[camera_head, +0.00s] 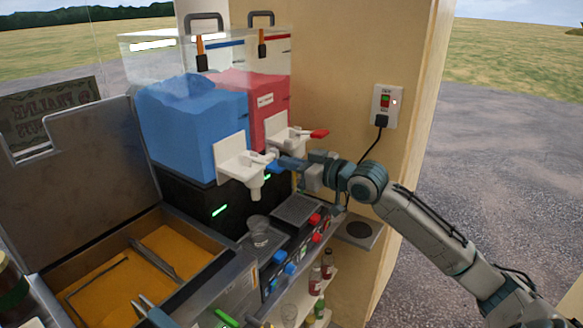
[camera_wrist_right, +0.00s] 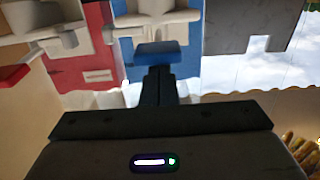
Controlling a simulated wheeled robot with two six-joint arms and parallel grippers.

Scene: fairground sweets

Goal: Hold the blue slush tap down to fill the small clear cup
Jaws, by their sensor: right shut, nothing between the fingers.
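The blue slush tap has a white body (camera_head: 240,160) on the front of the blue tank, with a spout pointing down. Its blue handle (camera_head: 274,168) also shows in the right wrist view (camera_wrist_right: 160,48). My right gripper (camera_head: 283,163) is shut and empty, its fingertips at the blue handle; they appear to meet it, but exact contact is hard to tell. The small clear cup (camera_head: 259,232) stands upright below the spout and looks empty. Two blue-grey tips (camera_head: 153,312) at the bottom edge may be my left gripper; its jaws cannot be made out.
The red tank's tap, with a red handle (camera_head: 319,133), is close to the right. A grey drip tray (camera_head: 297,208) and a row of red and blue knobs are below. An open metal bin (camera_head: 100,293) with orange contents is at front left. Bottles (camera_head: 327,264) stand on a low shelf.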

